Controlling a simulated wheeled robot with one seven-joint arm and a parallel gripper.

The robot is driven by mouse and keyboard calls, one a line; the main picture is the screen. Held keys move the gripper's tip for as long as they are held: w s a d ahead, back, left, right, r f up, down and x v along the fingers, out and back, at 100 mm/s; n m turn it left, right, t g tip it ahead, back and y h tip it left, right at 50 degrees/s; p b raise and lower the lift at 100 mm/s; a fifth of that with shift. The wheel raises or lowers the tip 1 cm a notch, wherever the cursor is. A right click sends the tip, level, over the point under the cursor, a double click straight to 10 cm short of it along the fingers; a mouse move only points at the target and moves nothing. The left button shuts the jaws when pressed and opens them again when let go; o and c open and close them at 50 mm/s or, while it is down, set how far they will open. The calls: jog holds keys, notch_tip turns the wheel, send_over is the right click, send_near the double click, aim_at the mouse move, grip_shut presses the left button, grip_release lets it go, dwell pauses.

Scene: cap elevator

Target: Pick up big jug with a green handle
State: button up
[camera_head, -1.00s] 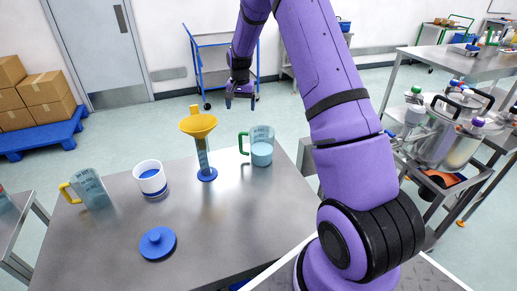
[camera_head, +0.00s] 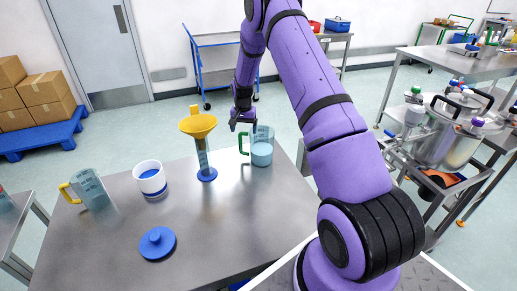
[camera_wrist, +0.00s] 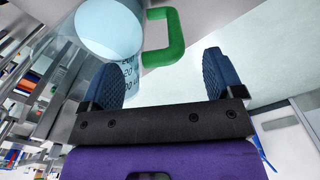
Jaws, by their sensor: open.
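The big clear jug with a green handle (camera_head: 262,150) stands upright near the far right edge of the metal table, with pale blue liquid inside. Its green handle (camera_head: 244,143) points left. In the wrist view the jug (camera_wrist: 110,35) shows at the top, with the green handle (camera_wrist: 166,38) just beyond the space between the fingers. My gripper (camera_head: 243,124) is open and empty, close above and behind the handle. In the wrist view its blue fingertips (camera_wrist: 165,75) are spread apart; I cannot tell whether the left one touches the jug.
A yellow funnel on a cylinder with a blue base (camera_head: 207,174) stands left of the jug. A white container (camera_head: 150,178), a yellow-handled jug (camera_head: 90,190) and a blue lid (camera_head: 158,243) are farther left. The table's (camera_head: 240,225) front right is clear.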

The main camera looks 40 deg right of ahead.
aim_at(244, 134)
notch_tip(244, 134, down, 4)
jog(key=shift+r, duration=0.15)
jog(key=shift+c, duration=0.5)
jog(key=shift+w, duration=0.1)
jog(key=c, duration=1.3)
jog(key=shift+r, duration=0.1)
jog(key=shift+r, duration=0.1)
notch_tip(244, 134, up, 10)
jog(key=shift+f, duration=0.1)
